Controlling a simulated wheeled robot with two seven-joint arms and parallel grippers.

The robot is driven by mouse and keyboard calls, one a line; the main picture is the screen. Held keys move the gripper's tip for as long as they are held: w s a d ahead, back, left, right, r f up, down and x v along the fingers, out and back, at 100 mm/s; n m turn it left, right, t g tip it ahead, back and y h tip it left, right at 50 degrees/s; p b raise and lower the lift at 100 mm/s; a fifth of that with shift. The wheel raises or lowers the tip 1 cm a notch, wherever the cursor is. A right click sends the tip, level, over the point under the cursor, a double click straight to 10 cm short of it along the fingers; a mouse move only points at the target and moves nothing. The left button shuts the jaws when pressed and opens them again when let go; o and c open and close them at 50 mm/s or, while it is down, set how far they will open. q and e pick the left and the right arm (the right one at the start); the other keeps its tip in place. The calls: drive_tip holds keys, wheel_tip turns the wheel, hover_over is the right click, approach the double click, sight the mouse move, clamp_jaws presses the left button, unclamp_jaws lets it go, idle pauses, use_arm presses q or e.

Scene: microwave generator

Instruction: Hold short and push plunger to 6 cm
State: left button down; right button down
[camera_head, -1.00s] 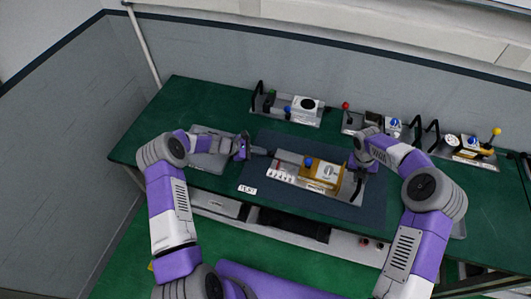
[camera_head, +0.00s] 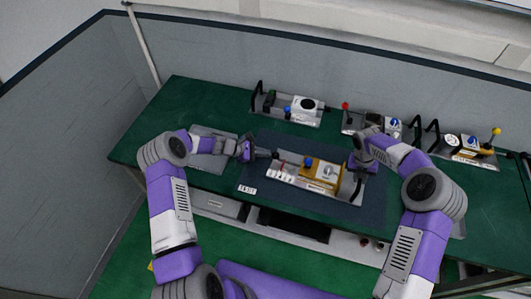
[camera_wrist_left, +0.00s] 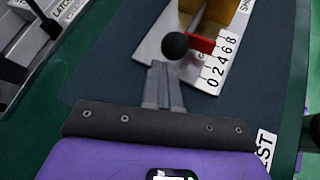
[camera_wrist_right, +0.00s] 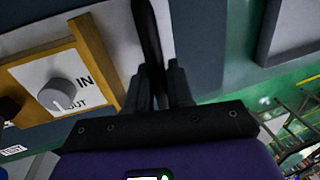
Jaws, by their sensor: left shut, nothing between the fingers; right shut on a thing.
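The plunger fixture (camera_head: 345,190) sits on the dark mat, with a yellow block (camera_head: 325,172) and a white scale strip. In the left wrist view the plunger's black ball (camera_wrist_left: 175,46) ends a rod with a red pointer (camera_wrist_left: 201,44) beside the scale (camera_wrist_left: 220,66) marked 0 to 8. The pointer appears near 6; I cannot read it exactly. My left gripper (camera_head: 268,153) is shut and empty, its fingertips (camera_wrist_left: 162,68) at the ball; contact is unclear. My right gripper (camera_head: 354,166) is shut on the fixture's black handle (camera_wrist_right: 148,40).
A grey dial (camera_wrist_right: 58,95) marked IN and OUT is on the fixture's white plate. Other fixtures (camera_head: 290,108) stand along the back of the green table (camera_head: 195,100). A grey tray (camera_head: 205,160) lies under my left arm. A TEST label (camera_head: 247,189) is at the mat's front left.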

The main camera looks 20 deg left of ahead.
use_arm(q)
drive_tip(key=shift+d+r, duration=0.1)
drive_tip(key=shift+d, duration=0.2)
use_arm(e)
drive_tip(key=shift+s+a+f, duration=0.1)
drive_tip(key=shift+f, duration=0.1)
use_arm(q)
drive_tip(key=shift+d, duration=0.6)
drive_tip(key=shift+s+d, duration=0.1)
drive_tip(key=shift+d, duration=0.3)
drive_tip(key=shift+a+r, duration=1.35)
drive_tip(key=shift+r, duration=0.05)
drive_tip(key=shift+a, duration=0.1)
drive_tip(key=v, duration=0.8)
